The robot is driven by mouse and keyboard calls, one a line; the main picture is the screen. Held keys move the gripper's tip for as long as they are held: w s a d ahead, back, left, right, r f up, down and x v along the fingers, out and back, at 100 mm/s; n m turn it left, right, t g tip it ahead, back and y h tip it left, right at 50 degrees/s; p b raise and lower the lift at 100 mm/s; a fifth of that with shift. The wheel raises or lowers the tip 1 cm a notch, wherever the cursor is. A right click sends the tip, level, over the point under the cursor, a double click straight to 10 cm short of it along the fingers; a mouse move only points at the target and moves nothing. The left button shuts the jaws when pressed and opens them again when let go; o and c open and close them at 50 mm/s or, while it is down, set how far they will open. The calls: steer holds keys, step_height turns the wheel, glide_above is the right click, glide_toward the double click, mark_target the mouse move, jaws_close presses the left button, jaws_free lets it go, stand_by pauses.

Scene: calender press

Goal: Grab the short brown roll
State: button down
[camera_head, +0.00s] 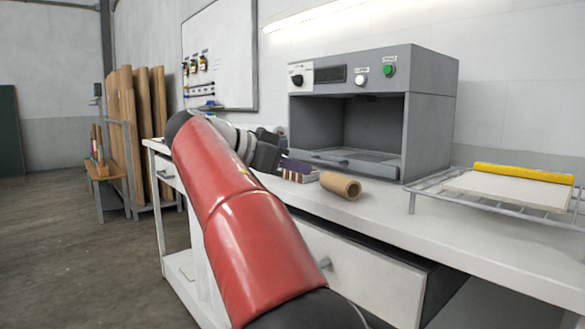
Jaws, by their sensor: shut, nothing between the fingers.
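The short brown roll (341,186) is a hollow cardboard-like tube. It lies on its side on the white bench, in front of the grey press, with its open end facing the front right. My gripper (292,165) is at the end of my red arm, to the left of the roll and apart from it in the picture. It is shut and holds nothing. My arm hides part of the bench, and the fingertips are small and hard to make out.
The grey press (428,120) with an open chamber stands behind the roll. A wire rack (500,203) at the right bears a white sheet and a yellow bar (523,173). Small dark items lie by my gripper. The bench (440,225) right of the roll is clear.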

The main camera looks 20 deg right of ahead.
mark_target(340, 176)
steer(key=d, duration=0.4)
steer(key=w+d, duration=0.1)
steer(key=d, duration=0.2)
steer(key=shift+d+r+p, duration=0.1)
steer(key=shift+p, duration=0.25)
steer(key=shift+f+b, duration=0.5)
steer(key=shift+f, duration=0.45)
